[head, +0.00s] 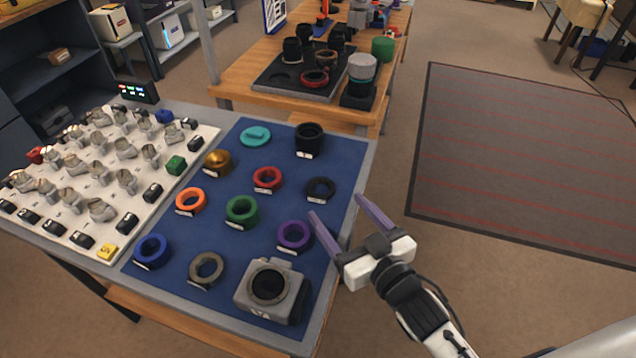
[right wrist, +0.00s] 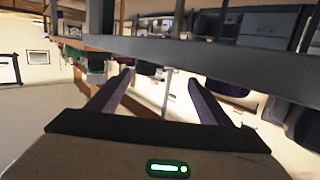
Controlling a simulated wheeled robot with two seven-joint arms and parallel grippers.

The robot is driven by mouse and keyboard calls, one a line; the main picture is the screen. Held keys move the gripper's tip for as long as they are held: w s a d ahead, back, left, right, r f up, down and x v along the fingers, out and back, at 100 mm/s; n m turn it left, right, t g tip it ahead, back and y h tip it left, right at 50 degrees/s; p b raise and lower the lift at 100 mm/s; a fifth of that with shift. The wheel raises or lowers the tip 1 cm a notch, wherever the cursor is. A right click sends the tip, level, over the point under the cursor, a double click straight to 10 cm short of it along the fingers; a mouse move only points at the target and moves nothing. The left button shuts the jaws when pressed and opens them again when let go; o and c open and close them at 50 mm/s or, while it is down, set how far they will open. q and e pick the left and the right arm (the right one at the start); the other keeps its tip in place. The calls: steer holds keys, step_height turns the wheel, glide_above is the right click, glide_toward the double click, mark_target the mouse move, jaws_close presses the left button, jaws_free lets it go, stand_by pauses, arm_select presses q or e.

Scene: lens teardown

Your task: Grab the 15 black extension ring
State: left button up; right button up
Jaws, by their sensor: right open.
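The black extension ring (head: 320,188) lies flat on the blue mat (head: 222,287), near its right edge, with a small label in front that is too small to read. A taller black cylinder (head: 309,138) stands behind it. My right gripper (head: 337,206) is open and empty by the table's right edge, its purple fingers reaching towards the mat just in front of and right of the ring. In the right wrist view the gripper (right wrist: 158,78) also shows spread with nothing between its fingers; I cannot make out the black ring there. My left gripper is not in view.
Purple (head: 295,236), green (head: 242,211) and red (head: 268,179) rings lie nearby, with several others. A grey camera body (head: 271,290) sits at the mat's front. A white parts board (head: 205,140) is on the left. Another table (head: 235,78) stands behind; floor is open on the right.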

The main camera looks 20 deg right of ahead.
mark_target(320, 187)
steer(key=x, duration=0.6)
steer(key=shift+w+f, duration=0.15)
steer(key=shift+w, duration=0.2)
steer(key=c, duration=1.1)
